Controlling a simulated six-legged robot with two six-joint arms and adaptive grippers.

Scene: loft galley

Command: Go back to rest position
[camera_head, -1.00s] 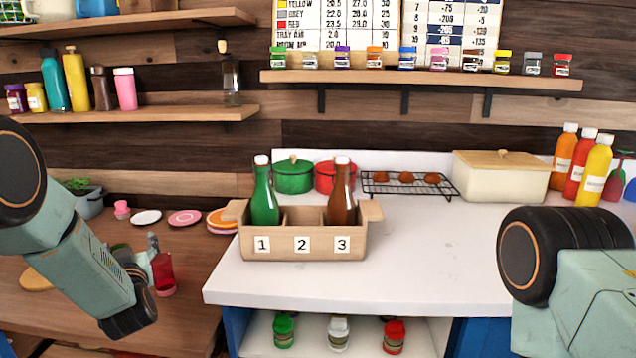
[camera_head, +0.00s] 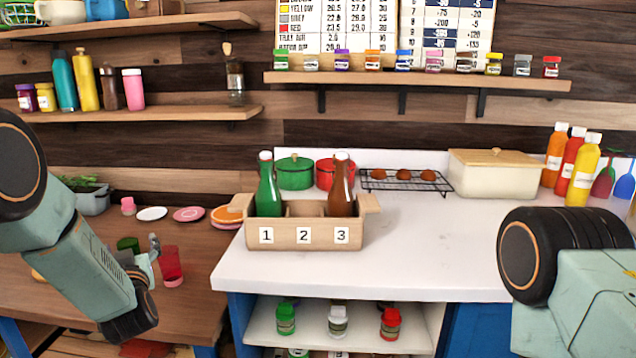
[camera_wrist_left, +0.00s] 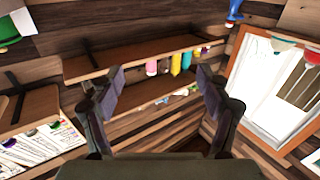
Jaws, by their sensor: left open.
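My left gripper (camera_head: 152,258) is at the lower left of the head view, over the brown wooden table. It looks small there and is partly hidden by its own arm. In the left wrist view its two dark fingers (camera_wrist_left: 160,78) stand wide apart with nothing between them. Past them, that view shows wall shelves and a window. My right arm shows at the right edge of the head view, but its gripper is out of the picture.
Near my left gripper, a red cup (camera_head: 171,266) and a green cup (camera_head: 128,244) stand on the table (camera_head: 196,306). A wooden caddy (camera_head: 290,236) with two bottles stands on the white counter (camera_head: 440,262). The counter's front right is clear.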

